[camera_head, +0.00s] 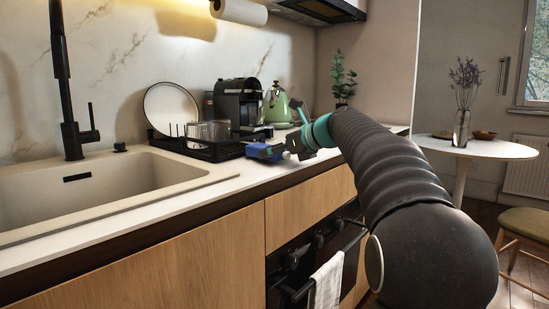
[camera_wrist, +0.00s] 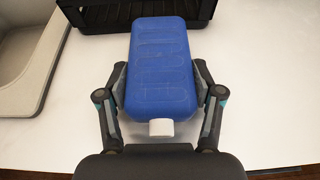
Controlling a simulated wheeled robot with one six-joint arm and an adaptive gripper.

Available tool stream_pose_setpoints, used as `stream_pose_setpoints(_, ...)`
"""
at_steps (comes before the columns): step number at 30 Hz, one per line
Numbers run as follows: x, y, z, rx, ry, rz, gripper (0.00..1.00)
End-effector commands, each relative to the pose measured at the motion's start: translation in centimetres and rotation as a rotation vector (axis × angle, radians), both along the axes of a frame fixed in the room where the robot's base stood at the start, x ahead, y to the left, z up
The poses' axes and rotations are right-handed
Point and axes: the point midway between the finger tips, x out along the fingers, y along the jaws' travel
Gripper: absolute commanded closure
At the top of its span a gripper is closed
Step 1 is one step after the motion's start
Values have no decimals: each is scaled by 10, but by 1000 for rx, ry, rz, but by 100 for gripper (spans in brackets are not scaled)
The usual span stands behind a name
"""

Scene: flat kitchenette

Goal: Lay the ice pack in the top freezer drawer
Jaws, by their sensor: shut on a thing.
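The ice pack (camera_wrist: 160,65) is a blue ribbed block with a white cap, seen in the wrist view between the two fingers of my gripper (camera_wrist: 161,92). The fingers press on its two long sides, so my gripper is shut on it. In the head view the ice pack (camera_head: 262,151) shows small and blue at the end of my arm, over the counter by the dish rack. My gripper (camera_head: 285,152) is partly hidden there by my arm. I cannot tell whether the pack touches the counter. No freezer or freezer drawer is in view.
A black dish rack (camera_head: 215,151) with a plate and glasses stands just behind the pack, beside the sink (camera_head: 90,185). A coffee machine (camera_head: 239,103) and green kettle (camera_head: 277,104) stand farther back. An oven with a towel (camera_head: 328,282) is below. A round table (camera_head: 490,149) stands at right.

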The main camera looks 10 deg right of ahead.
Motion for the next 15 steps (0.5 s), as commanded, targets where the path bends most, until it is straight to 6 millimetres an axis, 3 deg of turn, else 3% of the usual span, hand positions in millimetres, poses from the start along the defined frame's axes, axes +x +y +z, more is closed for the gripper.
stream_pose_setpoints(13,0,0,-8,1,-3,-1,89)
stream_pose_setpoints(14,0,0,-9,0,-1,-1,29)
stream_pose_setpoints(15,0,0,-9,0,-1,-1,19)
